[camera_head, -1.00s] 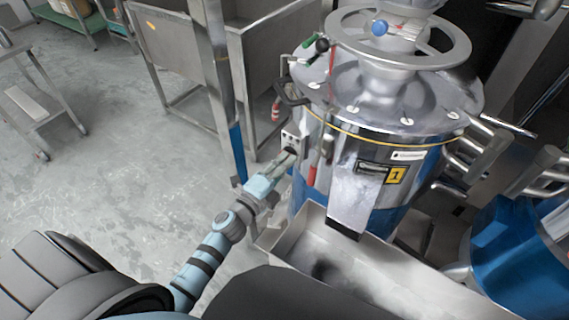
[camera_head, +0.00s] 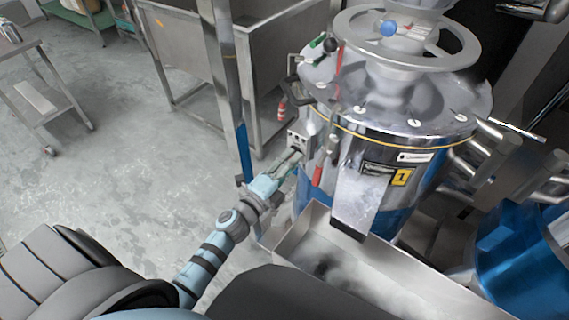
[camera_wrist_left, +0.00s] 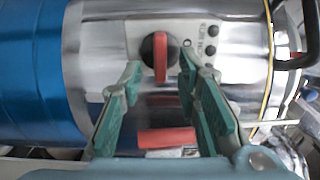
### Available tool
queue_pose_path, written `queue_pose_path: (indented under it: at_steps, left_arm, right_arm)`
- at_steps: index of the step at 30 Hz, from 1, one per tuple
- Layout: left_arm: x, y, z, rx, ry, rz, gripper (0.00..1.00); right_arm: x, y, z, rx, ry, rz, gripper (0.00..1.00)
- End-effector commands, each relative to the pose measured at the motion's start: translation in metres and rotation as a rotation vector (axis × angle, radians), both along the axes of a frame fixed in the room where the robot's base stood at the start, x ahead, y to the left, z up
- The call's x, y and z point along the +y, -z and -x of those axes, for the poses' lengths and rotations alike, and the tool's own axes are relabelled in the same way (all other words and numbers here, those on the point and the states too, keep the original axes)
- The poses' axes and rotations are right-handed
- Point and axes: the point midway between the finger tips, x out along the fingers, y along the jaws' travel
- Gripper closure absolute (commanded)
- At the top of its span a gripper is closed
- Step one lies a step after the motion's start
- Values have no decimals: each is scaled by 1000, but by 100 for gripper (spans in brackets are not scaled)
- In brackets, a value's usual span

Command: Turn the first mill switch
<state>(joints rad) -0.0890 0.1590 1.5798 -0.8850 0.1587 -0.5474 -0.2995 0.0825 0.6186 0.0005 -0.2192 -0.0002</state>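The first mill (camera_head: 352,140) is a steel drum with a blue lower part and a yellow "1" label. Its switch box (camera_head: 298,138) sits on its left side. In the left wrist view the mill switch (camera_wrist_left: 160,57) is a round black knob with a red bar on a pale panel, its bar running up and down the picture. My left gripper (camera_head: 293,158) is at the box. In the left wrist view its green fingers (camera_wrist_left: 160,68) are apart, with the knob between and just beyond their tips; contact cannot be told. My right gripper is not in view.
A red handle (camera_wrist_left: 167,138) shows between the fingers, lower in the wrist view. A steel trough (camera_head: 385,278) stands below the mill's chute (camera_head: 356,195). A blue-painted post (camera_head: 243,150) stands left of the mill. A second blue drum (camera_head: 520,245) is at right. Open floor lies left.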

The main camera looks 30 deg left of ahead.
Motion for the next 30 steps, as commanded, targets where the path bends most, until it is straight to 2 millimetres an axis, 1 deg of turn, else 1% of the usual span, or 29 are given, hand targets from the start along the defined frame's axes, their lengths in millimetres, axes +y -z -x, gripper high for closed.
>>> queue_pose_path:
  at_steps: [2, 4, 9, 12, 15, 19, 30]
  left_arm:
    - [1, 1, 10, 2, 0, 0, 70]
    - [3, 1, 25, 4, 1, 0, 70]
    - [9, 1, 71, 5, 2, -1, 70]
    - [12, 1, 92, 4, 3, 0, 70]
    - [15, 1, 109, 4, 3, -1, 70]
    - [16, 0, 117, 2, 1, -2, 70]
    - [16, 0, 116, 1, 0, -1, 70]
  right_arm:
    - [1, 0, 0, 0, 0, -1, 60]
    - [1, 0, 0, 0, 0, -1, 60]
    - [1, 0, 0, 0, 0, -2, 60]
    - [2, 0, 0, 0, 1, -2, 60]
    - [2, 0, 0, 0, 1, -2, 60]
    - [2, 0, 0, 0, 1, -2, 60]
    - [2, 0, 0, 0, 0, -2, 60]
